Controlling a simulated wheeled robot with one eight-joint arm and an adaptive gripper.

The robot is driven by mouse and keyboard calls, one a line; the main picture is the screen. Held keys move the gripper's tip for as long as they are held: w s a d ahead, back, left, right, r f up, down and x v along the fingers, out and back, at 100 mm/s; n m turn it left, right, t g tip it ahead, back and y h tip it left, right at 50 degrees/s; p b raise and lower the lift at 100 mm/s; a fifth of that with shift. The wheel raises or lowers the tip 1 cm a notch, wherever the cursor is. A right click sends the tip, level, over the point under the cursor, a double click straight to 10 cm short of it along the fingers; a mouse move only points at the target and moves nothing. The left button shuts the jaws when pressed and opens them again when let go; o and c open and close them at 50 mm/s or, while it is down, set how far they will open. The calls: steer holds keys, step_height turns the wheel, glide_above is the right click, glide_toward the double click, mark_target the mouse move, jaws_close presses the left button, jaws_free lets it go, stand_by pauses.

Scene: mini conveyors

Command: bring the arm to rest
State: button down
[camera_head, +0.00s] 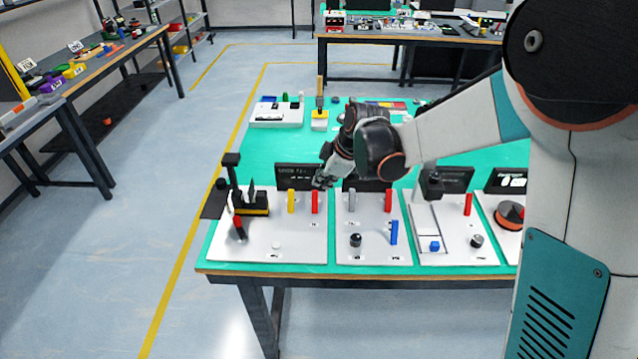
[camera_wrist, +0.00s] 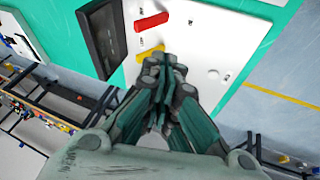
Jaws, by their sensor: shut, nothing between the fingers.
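My gripper (camera_head: 321,181) is shut and empty. In the head view it hangs above the green table (camera_head: 262,160), just behind the red peg of the left white board (camera_head: 300,245). In the wrist view its closed fingers (camera_wrist: 168,72) point at a white board, with their tips overlapping a yellow peg (camera_wrist: 148,53). A red peg (camera_wrist: 152,22) lies beyond it in that view. I cannot tell the exact gap between the fingers and the board. My arm reaches in from the right.
Several white boards with pegs and blocks line the table's front edge, with dark display panels (camera_head: 299,177) behind them. A black device (camera_head: 245,200) stands on the left board. A white box (camera_head: 276,115) sits at the back left. Open green surface lies between.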

steer(key=s+d+r+m+t+h, duration=0.2)
steer(key=s+d+r+m, duration=0.7)
steer(key=s+r, duration=0.35)
steer(key=s+d+m+h, duration=0.1)
steer(key=s+d+m, duration=0.2)
steer(key=s, duration=0.5)
steer(key=s+d+m+t, duration=0.1)
steer(key=s+d+m, duration=0.3)
steer(key=s+d, duration=0.2)
steer(key=shift+s+f+h, duration=0.2)
steer(key=shift+s+h, duration=0.2)
steer(key=shift+s, duration=0.85)
